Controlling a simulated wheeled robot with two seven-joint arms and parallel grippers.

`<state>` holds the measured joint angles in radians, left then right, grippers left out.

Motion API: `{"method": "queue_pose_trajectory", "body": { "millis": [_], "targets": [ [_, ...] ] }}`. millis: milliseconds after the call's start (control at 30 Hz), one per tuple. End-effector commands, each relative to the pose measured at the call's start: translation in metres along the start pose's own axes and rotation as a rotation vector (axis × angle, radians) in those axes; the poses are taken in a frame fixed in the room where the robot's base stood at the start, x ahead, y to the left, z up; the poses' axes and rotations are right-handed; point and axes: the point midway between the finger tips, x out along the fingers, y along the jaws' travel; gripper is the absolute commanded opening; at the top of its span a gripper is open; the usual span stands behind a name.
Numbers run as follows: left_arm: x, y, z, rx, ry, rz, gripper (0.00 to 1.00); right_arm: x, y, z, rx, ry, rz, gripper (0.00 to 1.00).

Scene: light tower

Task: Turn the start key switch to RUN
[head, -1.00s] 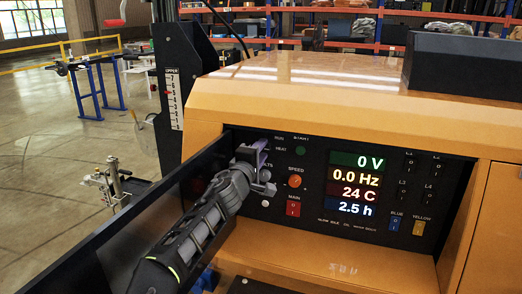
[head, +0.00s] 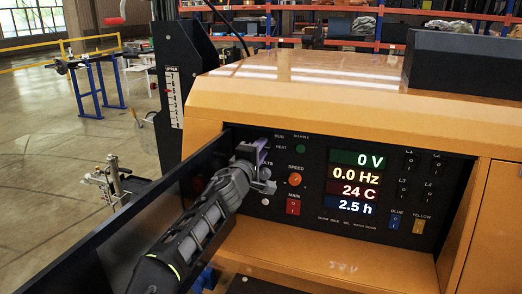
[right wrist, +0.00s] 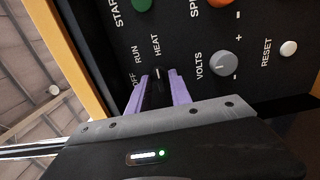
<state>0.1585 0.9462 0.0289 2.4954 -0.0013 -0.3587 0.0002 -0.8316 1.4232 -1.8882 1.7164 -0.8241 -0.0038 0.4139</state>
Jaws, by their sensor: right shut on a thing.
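The black start key switch (right wrist: 157,76) shows between my fingers in the right wrist view, beside the OFF, RUN and HEAT labels. A small pale mark shows on its end on the HEAT side; its exact setting is hard to tell. My right gripper (head: 264,152) is at the upper left of the black control panel (head: 310,205), and its purple fingers (right wrist: 158,92) are shut on the switch, one on each side. In the head view the gripper hides the switch. My left gripper is not in view.
The green start button (head: 300,148), orange speed knob (head: 295,179), grey volts knob (right wrist: 223,63) and red main switch (head: 293,207) are close by. A dark flat panel (head: 95,245) stands left of my right arm. Lit displays (head: 355,182) read 0 V, 0.0 Hz, 24 C and 2.5 h.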

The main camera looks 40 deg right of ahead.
Motion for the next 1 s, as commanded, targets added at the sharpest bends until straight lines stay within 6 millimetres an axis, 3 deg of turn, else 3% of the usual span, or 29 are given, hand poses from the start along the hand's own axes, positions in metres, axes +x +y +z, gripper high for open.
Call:
{"method": "queue_pose_trajectory", "body": {
  "millis": [367,1000],
  "targets": [
    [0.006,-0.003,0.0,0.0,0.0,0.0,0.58,0.0,-0.002,0.001,-0.13,-0.001,-0.002,0.0],
    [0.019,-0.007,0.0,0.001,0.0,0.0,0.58,0.0,-0.002,0.0,-0.636,0.0,-0.002,0.0]
  ]
}}
